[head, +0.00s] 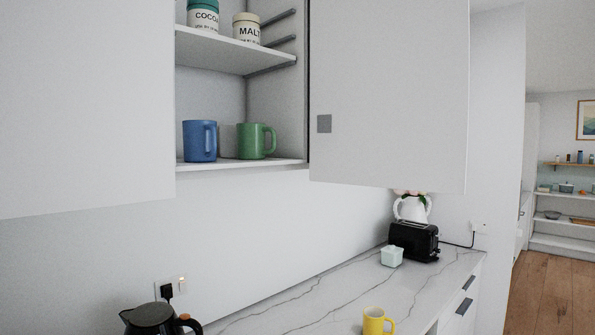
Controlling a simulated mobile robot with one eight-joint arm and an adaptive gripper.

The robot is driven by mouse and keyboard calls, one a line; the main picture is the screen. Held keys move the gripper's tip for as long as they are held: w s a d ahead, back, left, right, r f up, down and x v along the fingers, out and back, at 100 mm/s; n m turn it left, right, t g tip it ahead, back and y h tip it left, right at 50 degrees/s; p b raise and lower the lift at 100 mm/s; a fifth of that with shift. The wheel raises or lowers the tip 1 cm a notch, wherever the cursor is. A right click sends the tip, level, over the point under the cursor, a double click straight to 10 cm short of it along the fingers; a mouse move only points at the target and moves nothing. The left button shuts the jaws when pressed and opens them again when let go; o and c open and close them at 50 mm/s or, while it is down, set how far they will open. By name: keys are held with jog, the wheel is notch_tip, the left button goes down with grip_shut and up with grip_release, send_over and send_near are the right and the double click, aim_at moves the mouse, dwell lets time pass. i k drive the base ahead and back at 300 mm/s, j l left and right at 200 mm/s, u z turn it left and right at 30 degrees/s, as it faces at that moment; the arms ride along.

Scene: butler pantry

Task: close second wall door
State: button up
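A wall cabinet bay stands open in the middle of the head view, with its shelves (225,52) uncovered. To its right is a white door panel (395,80) with a small square grey handle (324,123) near its lower left corner. Its lower edge slopes down to the right. To the left of the bay is another large white panel (80,110), cut off by the picture edge, with no handle showing. I cannot tell which panel is the second door, or the exact angle of either. My gripper is not in view.
A blue mug (200,141) and a green mug (253,141) stand on the lower shelf, jars (246,29) above. On the counter (330,295) are a kettle (152,320), yellow mug (374,322), light green pot (391,256), toaster (413,241) and white pitcher (411,208).

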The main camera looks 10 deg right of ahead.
aim_at(389, 91)
jog(key=i+l+u, duration=0.45)
jog(key=l+u, duration=0.3)
jog(key=i+l+u, duration=0.15)
jog(key=l+u, duration=0.2)
jog(key=l, duration=0.2)
jog(key=l+u, duration=0.4)
jog(key=l, duration=0.15)
jog(key=l+u, duration=0.35)
jog(key=l, duration=0.2)
